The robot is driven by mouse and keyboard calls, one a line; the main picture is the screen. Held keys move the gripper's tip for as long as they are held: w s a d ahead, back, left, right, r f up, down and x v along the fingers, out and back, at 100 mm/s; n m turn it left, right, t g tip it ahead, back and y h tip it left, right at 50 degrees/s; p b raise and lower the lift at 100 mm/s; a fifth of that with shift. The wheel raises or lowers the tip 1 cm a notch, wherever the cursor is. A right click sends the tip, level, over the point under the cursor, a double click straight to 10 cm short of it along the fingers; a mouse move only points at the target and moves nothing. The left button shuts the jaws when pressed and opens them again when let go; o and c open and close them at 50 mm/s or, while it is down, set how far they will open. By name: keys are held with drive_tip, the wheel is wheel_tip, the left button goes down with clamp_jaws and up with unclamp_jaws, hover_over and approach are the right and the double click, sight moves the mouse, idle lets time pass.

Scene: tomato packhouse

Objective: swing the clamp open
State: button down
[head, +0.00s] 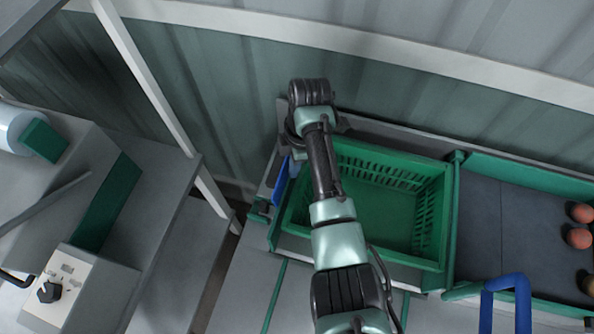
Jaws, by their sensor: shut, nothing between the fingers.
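A blue lever-like part (281,181) sits at the left end of the green crate (436,226); it looks like the clamp, though my arm covers part of that area. It seems to stand up along the crate's left wall. My gripper (293,143) is at the crate's far left corner, just beyond the blue part, under the wrist. It is shut and empty, but its fingertips are mostly hidden. I cannot tell whether it touches the clamp.
The crate is empty. A dark tray (480,235) with several red tomatoes (579,238) adjoins it on the right, with a blue handle (508,281) in front. A grey machine with a black knob (48,291) stands left. A corrugated wall (400,110) is close behind.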

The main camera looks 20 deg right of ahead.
wheel_tip(320, 180, up, 9)
drive_tip(key=p, duration=0.7)
drive_tip(key=shift+f, duration=0.15)
